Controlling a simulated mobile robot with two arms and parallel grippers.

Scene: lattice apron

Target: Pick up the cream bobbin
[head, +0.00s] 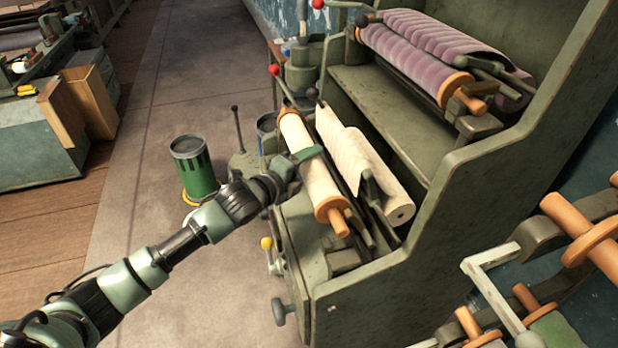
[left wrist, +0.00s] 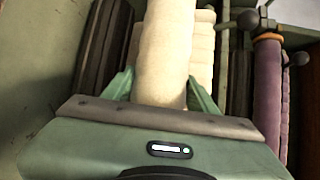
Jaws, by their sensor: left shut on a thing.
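The cream bobbin (head: 308,160) lies in the lower bay of the green machine, with orange wooden ends and a handle toward the camera. My left gripper (head: 306,156) reaches in from the left and is shut on the bobbin around its middle. In the left wrist view the cream bobbin (left wrist: 163,50) runs between the two green fingers of my left gripper (left wrist: 162,88). Whether the bobbin touches its rests is hard to tell. My right gripper is not in view.
A cream roll (head: 362,165) lies right beside the bobbin. A purple bobbin (head: 410,60) sits on the upper shelf. The machine's green side wall (head: 470,170) stands at right. A green bin (head: 194,168) stands on the floor at left. Levers with red knobs stick up near the bobbin.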

